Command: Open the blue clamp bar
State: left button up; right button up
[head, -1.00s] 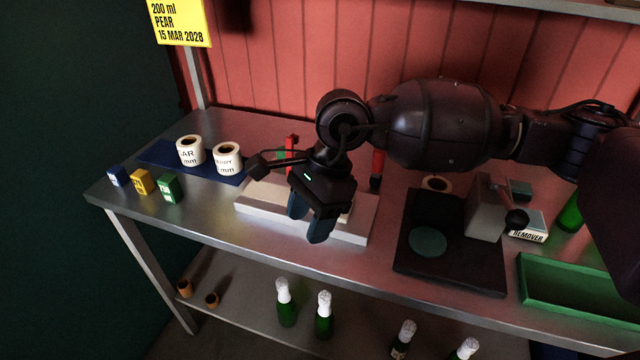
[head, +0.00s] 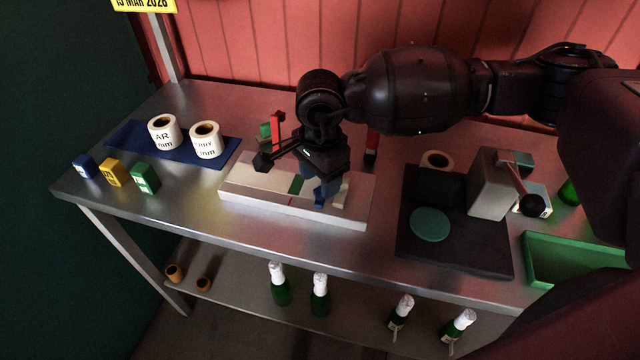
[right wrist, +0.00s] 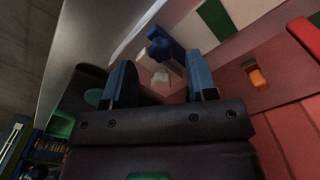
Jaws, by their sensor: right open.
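The blue clamp bar (right wrist: 165,48) shows in the right wrist view as a small blue piece on a pale fixture, beyond and between my fingertips. In the head view the long white fixture block (head: 245,185) lies on the bench, with a green strip (head: 297,185) across it. My right gripper (head: 325,190) is over the right half of this block, pointing down, and partly hides the clamp. Its two blue-grey fingers also show apart in the right wrist view (right wrist: 161,84), with nothing clearly held. I cannot tell whether they touch the bar. My left gripper is out of view.
Two label rolls (head: 205,140) stand on a blue mat at the left, with small coloured boxes (head: 112,172) in front. A red post (head: 278,130) rises behind the block. A lever press (head: 492,185) and green tray (head: 580,258) are right. Bottles (head: 320,293) stand on the lower shelf.

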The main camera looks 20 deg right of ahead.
jog(key=shift+f, duration=1.25)
grip_shut()
